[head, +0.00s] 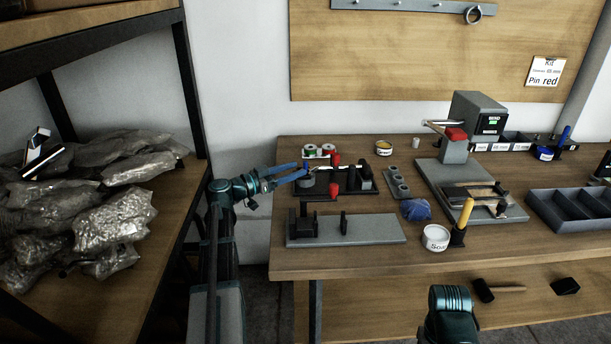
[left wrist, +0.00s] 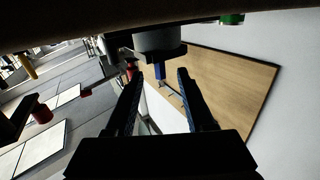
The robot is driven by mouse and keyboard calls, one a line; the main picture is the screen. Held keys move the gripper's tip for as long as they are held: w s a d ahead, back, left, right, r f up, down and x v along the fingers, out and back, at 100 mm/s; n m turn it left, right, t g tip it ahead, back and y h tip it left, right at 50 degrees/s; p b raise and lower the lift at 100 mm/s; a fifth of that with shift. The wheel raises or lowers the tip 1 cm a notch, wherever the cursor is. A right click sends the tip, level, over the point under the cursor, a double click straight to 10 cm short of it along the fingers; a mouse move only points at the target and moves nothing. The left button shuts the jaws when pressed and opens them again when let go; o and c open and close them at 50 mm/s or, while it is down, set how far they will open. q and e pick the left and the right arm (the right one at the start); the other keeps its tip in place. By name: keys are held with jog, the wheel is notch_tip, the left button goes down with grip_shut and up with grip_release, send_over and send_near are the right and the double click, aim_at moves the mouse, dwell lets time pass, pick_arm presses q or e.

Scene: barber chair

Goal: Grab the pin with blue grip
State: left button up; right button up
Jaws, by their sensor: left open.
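In the left wrist view, which appears upside down, a blue grip (left wrist: 159,71) sticks out of a grey round holder (left wrist: 158,40). It shows between and beyond the fingertips of my left gripper (left wrist: 157,75), which is open and empty. In the head view my left gripper (head: 303,170) reaches over the left end of the bench, close to a grey round holder (head: 306,182) on a black fixture. There the blue fingers make the blue grip hard to tell apart. My right gripper is out of view; only part of my right arm shows.
The workbench (head: 360,258) holds a grey-based fixture (head: 370,229), a red-handled clamp (head: 335,160), a yellow-handled tool (head: 465,215) beside a white tin (head: 436,238), and a dark divided tray (head: 570,209). A shelf with plastic bags (head: 115,215) stands left.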

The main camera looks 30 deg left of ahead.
pick_arm(q)
jog(key=shift+p+x, duration=0.3)
jog(key=shift+x, duration=0.5)
jog(key=shift+w+d, duration=0.15)
jog(key=shift+w, duration=0.15)
grip_shut()
notch_tip(320, 180, up, 10)
jog(key=p, duration=1)
jog(key=shift+r, duration=0.15)
